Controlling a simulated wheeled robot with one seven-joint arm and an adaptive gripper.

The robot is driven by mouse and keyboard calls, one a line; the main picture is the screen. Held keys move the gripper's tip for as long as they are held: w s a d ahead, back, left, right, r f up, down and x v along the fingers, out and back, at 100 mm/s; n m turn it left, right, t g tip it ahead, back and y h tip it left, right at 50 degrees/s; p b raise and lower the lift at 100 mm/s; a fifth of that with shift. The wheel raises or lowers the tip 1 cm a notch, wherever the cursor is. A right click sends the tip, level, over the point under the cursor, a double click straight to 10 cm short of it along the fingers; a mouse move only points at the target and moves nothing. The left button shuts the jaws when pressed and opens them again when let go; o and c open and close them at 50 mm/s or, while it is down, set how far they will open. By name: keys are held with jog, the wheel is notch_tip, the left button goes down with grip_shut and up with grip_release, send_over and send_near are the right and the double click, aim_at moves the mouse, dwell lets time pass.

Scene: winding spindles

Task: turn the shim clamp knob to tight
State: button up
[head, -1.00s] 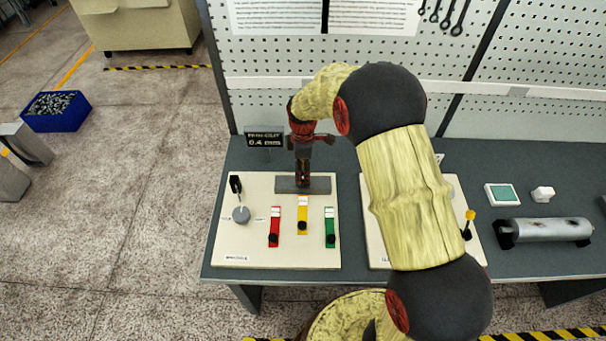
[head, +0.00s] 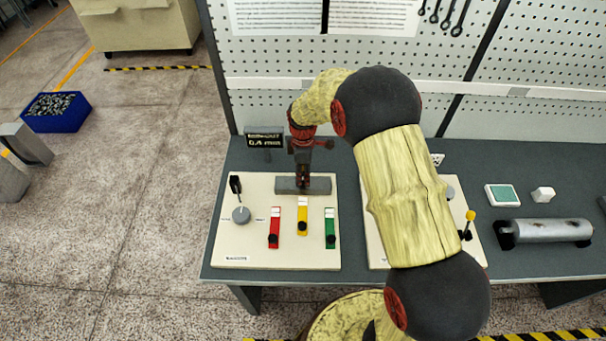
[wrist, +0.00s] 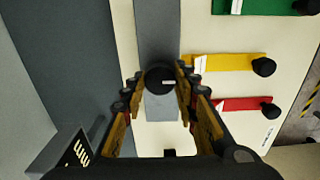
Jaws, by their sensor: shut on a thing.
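A round black knob (wrist: 158,80) with a short white mark sits on a grey bar (wrist: 157,30) in the wrist view. The mark points to the right there. My gripper (wrist: 161,80) is shut on this knob, one finger on each side. In the head view my gripper (head: 303,182) points down onto the grey bar (head: 322,186) at the back of the cream panel (head: 290,257). The knob is hidden behind the fingers there. I cannot read any label for the knob.
The panel also carries a grey dial (head: 241,215), a black upright lever (head: 236,185), and red (head: 274,222), yellow (head: 302,211) and green (head: 330,222) sliders. A small display (head: 264,140) reading 0.4 mm stands behind. My arm hides much of the second panel.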

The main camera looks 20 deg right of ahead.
jog(key=c, duration=0.4)
jog(key=shift+m, duration=0.3)
jog(key=m, duration=0.3)
jog(key=m+p, duration=0.1)
jog(key=m, duration=1.3)
jog(key=shift+m, duration=0.3)
dwell(0.4)
